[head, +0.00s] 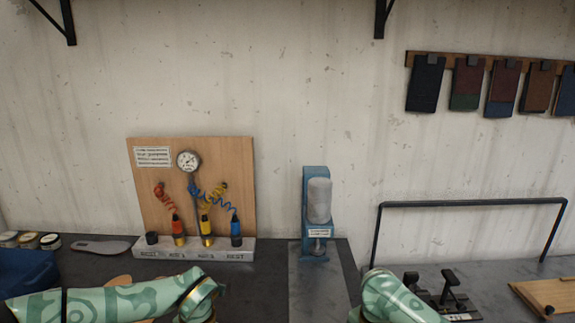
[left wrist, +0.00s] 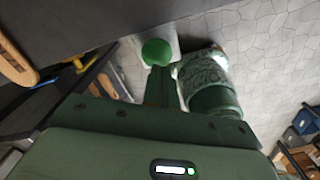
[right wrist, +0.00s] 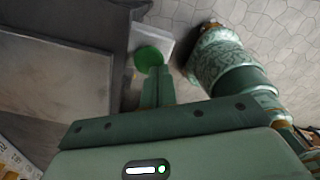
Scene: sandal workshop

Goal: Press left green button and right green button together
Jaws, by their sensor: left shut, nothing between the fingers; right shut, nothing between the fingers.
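The left green button (left wrist: 155,50) is a round green dome on a pale grey box at the bench edge in the left wrist view. My left gripper (left wrist: 160,70) is shut and empty, its fingertips right at the near edge of the button. The right green button (right wrist: 148,57) is a similar dome on a grey box in the right wrist view. My right gripper (right wrist: 157,72) is shut and empty, its fingertips overlapping the button's near edge. I cannot tell whether either gripper touches its button. Neither button nor gripper shows in the head view, only my arms.
In the head view, a wooden board with a gauge (head: 188,161) and coloured tools stands at the back left. A blue press (head: 318,205) stands in the middle, and a black bar frame (head: 470,203) at the right. A sandal sole (left wrist: 14,62) lies in the left wrist view.

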